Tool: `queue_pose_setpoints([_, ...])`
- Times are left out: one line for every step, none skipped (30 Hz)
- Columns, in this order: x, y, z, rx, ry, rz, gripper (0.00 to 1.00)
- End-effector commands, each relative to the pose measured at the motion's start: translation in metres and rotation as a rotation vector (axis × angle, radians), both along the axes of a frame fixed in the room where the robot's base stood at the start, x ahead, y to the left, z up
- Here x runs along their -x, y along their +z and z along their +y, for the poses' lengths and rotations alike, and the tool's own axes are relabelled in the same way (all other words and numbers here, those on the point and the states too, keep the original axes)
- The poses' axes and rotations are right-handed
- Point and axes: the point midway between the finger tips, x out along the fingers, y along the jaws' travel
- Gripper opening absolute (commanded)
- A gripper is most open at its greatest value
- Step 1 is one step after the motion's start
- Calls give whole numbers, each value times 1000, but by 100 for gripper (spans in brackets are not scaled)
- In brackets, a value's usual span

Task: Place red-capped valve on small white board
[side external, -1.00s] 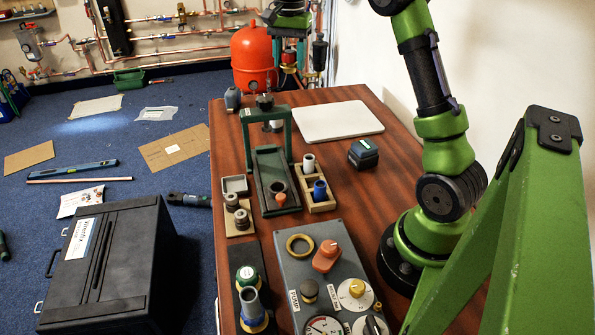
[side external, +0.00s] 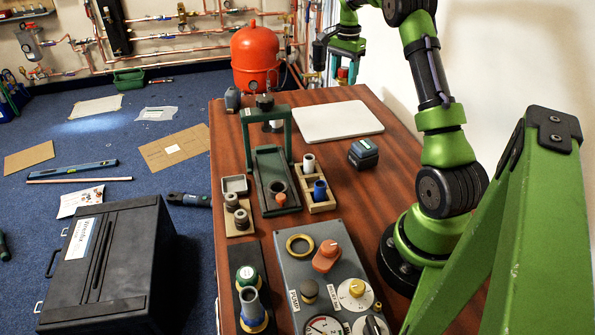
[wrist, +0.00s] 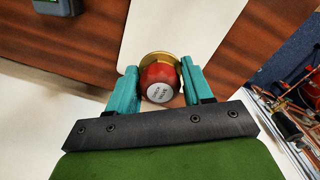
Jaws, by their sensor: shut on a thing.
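My gripper (side external: 344,66) is shut on the red-capped valve (side external: 342,73) and holds it up near the far end of the table. In the wrist view the valve (wrist: 160,82), with a round red cap, a white label and a brass rim, sits between the two teal fingers (wrist: 160,88). The small white board (side external: 338,121) lies flat on the table; in the side view the valve appears above its far edge. In the wrist view the board (wrist: 185,30) shows behind the valve. The valve's lower part is hidden in the wrist view.
A dark box (side external: 363,153) lies on the table just in front of the board. A green press frame (side external: 248,135) and a wooden holder (side external: 325,203) stand to the left and nearer. A red tank (side external: 254,60) stands past the table's far edge. A wall runs along the right.

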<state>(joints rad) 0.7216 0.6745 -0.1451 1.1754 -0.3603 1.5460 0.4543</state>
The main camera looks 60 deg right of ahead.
Motion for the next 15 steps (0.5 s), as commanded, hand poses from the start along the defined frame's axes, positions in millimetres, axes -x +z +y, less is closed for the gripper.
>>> queue_pose_setpoints([1,-9,0,-2,0,1,17])
queue_pose_setpoints([0,-16,0,-1,1,2,17])
queue_pose_setpoints([0,-22,0,-2,0,2,17])
queue_pose_setpoints([0,-26,0,-1,1,1,17])
queue_pose_setpoints([0,-31,0,-2,1,1,17])
queue_pose_setpoints([0,-37,0,-1,0,1,17])
queue_pose_setpoints([0,-42,0,-1,0,1,17])
queue_pose_setpoints([0,-48,0,-2,1,2,17])
queue_pose_setpoints([0,-57,1,-2,2,2,17])
queue_pose_setpoints([0,-63,1,-3,1,1,17])
queue_pose_setpoints([0,-69,1,-3,1,1,17])
queue_pose_setpoints([0,-76,0,-2,1,1,17])
queue_pose_setpoints([0,-80,0,-2,0,1,17])
queue_pose_setpoints([0,-84,0,-1,0,0,17])
queue_pose_setpoints([0,-89,0,-1,0,0,17])
